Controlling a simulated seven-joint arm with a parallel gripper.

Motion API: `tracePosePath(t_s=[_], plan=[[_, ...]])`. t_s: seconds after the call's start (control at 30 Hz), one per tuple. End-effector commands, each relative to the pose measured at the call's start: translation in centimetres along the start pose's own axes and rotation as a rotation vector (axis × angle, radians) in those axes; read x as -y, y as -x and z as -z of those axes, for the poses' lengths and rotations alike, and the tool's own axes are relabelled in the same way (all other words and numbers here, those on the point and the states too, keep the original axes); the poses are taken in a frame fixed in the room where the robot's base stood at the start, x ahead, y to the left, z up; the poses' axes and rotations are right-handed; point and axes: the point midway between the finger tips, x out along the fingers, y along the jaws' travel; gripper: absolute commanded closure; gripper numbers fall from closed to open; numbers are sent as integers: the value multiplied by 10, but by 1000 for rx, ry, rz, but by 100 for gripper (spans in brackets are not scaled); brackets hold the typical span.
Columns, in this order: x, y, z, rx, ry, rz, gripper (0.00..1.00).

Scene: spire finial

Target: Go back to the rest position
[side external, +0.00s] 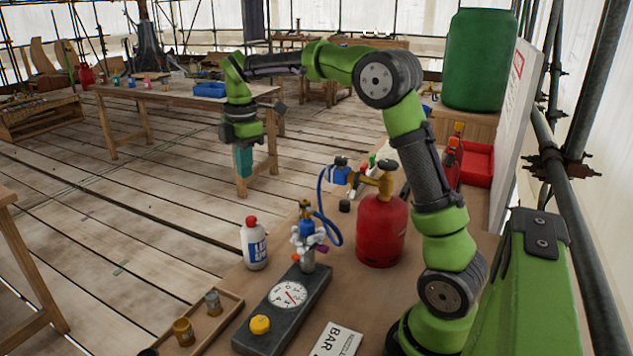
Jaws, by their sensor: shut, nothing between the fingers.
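My gripper (243,162) hangs from my green arm, pointing down, with its teal fingers together and nothing held. In the picture it is left of the red gas cylinder (381,230) and above the white bottle with a red cap (254,243). It appears well clear of the workbench (225,275) and touches nothing that I can see. My arm arches up and over from the base at the lower right.
The bench holds a blue torch fitting (308,237) with a blue hose, a dark gauge box (284,310), a wooden tray (205,325) with small jars and a printed card (336,342). A green drum (479,60), a red bin (478,164) and scaffold poles (565,180) stand at right.

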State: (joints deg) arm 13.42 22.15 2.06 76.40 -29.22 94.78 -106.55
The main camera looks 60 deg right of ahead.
Motion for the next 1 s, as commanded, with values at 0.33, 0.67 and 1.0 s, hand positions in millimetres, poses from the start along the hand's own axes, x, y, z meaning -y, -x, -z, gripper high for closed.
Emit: tracePosePath(t_s=[0.33, 0.67, 1.0], plan=[[84, 8, 21, -173, -818, -104, 100], [200, 4, 30, -512, -1466, -79, 100], [248, 8, 31, -671, -1478, -69, 100]])
